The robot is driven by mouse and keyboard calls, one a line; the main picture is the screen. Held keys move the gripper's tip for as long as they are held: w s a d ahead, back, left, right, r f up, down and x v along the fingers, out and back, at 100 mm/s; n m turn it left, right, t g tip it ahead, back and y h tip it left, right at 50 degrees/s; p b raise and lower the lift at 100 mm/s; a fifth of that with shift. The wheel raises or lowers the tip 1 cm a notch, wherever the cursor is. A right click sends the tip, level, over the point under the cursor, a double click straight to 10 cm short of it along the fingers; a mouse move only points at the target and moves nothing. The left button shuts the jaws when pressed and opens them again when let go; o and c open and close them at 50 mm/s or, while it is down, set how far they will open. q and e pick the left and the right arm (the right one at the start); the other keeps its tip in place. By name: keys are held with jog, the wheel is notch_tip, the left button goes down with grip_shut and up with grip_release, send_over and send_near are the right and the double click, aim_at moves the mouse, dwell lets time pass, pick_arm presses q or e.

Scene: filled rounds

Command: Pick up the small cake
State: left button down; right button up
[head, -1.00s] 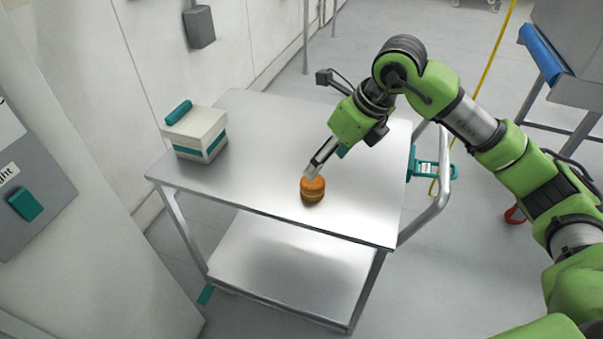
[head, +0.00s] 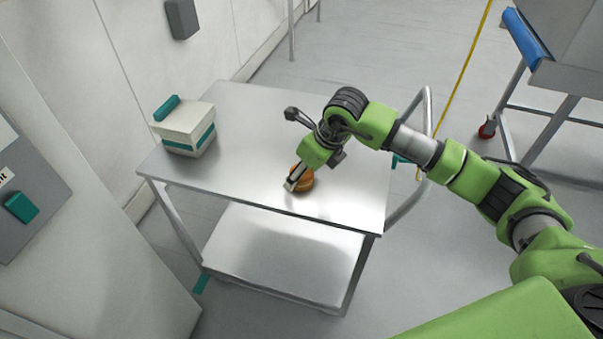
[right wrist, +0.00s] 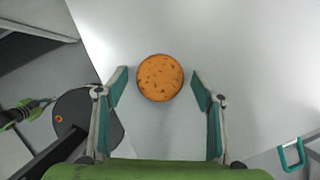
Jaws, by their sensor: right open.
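The small cake (head: 303,180) is round and orange-brown and sits on the steel cart top (head: 240,112). In the right wrist view the cake (right wrist: 160,77) shows from above as a speckled disc. My right gripper (head: 291,186) is at the cake and partly covers it in the head view. In the right wrist view my right gripper (right wrist: 160,82) is open, with one teal-padded finger on each side of the cake and a gap on both sides. My left gripper is not in view.
A white box with a teal band and handle (head: 187,128) stands on the cart's left end. The cart's lower shelf (head: 280,250) is bare. A grey cabinet (head: 90,230) stands at left, and a metal frame with a blue roll (head: 526,40) at upper right.

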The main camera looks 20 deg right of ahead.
jog(key=shift+w+a+f, duration=0.1)
jog(key=shift+w+f, duration=0.1)
jog(key=shift+f, duration=0.35)
jog(key=c, duration=0.9)
jog(key=shift+o, duration=0.4)
jog(key=shift+r, duration=0.2)
